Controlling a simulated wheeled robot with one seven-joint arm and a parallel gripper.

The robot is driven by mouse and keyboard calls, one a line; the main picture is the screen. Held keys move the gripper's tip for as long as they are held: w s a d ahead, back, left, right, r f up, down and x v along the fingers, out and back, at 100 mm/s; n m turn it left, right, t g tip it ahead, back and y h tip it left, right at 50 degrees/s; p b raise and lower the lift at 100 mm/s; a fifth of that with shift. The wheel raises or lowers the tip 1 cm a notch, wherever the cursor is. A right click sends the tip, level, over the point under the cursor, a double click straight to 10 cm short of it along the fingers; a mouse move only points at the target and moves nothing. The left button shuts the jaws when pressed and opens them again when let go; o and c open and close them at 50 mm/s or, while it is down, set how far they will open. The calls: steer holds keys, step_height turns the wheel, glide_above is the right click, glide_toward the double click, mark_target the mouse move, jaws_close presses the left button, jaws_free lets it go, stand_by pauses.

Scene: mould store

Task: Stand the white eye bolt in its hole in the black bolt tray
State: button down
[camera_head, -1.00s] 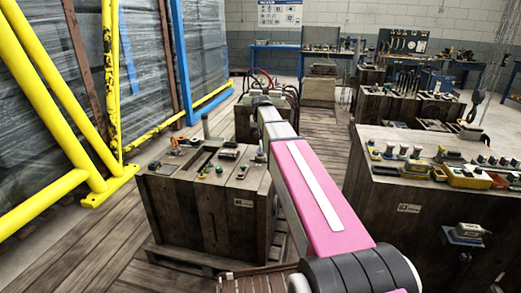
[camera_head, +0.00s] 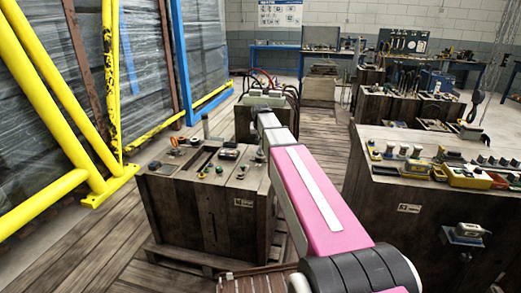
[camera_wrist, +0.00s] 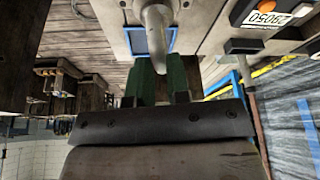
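My gripper (camera_wrist: 163,85) shows in the wrist view with two green fingers. A pale, rounded, rod-like piece (camera_wrist: 156,28) lies between the fingertips and extends to the top edge; it looks like the white eye bolt, held. Its ring cannot be made out. Beyond it is a dark rectangular panel with a blue border (camera_wrist: 137,42); I cannot tell whether this is the black bolt tray. No hole is visible there. In the head view my pink arm reaches away over the near wooden crate's right side, and the gripper cannot be made out at its far end.
A wooden crate (camera_head: 208,215) with small tools on top stands at left. Another crate (camera_head: 246,125) with cables stands behind it. A larger workbench (camera_head: 430,225) with several fittings and yellow bins is at right. Yellow rails (camera_head: 60,95) line the left. Plank floor lies between.

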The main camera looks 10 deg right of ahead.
steer(key=shift+r, duration=0.2)
steer(key=shift+r, duration=1.95)
steer(key=w+a+r+n+y, duration=0.1)
steer(key=w+a+n, duration=0.1)
steer(key=w+a, duration=0.75)
steer(key=w+a+r+n, duration=0.1)
steer(key=w+a+n, duration=0.1)
steer(key=w+a, duration=0.8)
steer(key=w+a+r+n+y, duration=0.15)
steer(key=w+a, duration=0.35)
steer(key=a, duration=1)
steer(key=shift+n, duration=0.25)
steer(key=shift+s+d+f, duration=0.1)
steer(key=shift+s+f, duration=0.05)
steer(key=shift+f, duration=2.65)
steer(key=shift+f, duration=1.45)
steer(key=c, duration=1)
jaws_free()
